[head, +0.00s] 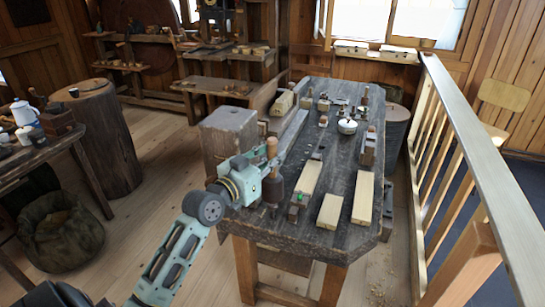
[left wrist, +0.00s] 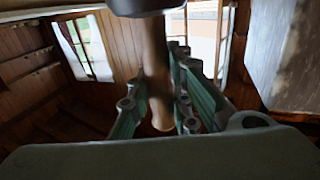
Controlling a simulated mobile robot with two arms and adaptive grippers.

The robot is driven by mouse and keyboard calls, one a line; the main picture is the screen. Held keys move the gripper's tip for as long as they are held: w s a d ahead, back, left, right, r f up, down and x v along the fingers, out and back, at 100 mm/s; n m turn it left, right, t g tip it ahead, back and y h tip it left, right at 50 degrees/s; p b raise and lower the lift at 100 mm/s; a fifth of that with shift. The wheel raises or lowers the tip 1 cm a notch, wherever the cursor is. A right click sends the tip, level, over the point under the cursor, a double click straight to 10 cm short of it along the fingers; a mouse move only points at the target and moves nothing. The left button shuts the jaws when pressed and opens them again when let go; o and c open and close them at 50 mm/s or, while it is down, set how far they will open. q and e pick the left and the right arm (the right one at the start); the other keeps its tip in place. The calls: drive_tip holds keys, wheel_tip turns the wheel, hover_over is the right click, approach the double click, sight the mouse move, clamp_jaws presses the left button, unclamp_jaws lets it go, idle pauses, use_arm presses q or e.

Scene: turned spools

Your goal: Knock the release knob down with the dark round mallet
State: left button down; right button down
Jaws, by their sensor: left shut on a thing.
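My left gripper (head: 266,168) is at the near left edge of the dark workbench (head: 262,224). It is shut on the mallet (head: 273,189), which has a dark round head and a pale wooden handle. In the head view the handle points up and the head hangs below the fingers. The left wrist view shows the handle (left wrist: 157,70) between the green fingers, with the dark head at the top edge. A small dark block with a green spot (head: 299,201) stands just right of the mallet; I cannot tell if this is the release knob. My right gripper is not in view.
Pale wooden boards (head: 329,211) lie on the bench right of the mallet. A small white pot (head: 347,126) and several tools stand farther back. A large wooden block (head: 228,135) stands left of the bench. A railing (head: 462,130) runs along the right.

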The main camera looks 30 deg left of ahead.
use_arm(q)
wheel_tip(320, 180, down, 4)
drive_tip(key=shift+r+b, duration=0.2)
drive_tip(key=shift+b, duration=0.95)
drive_tip(key=shift+r, duration=0.1)
wheel_tip(320, 180, up, 4)
drive_tip(key=p, duration=0.3)
drive_tip(key=shift+f+p, duration=0.25)
drive_tip(key=shift+p, duration=0.1)
drive_tip(key=shift+f, duration=0.1)
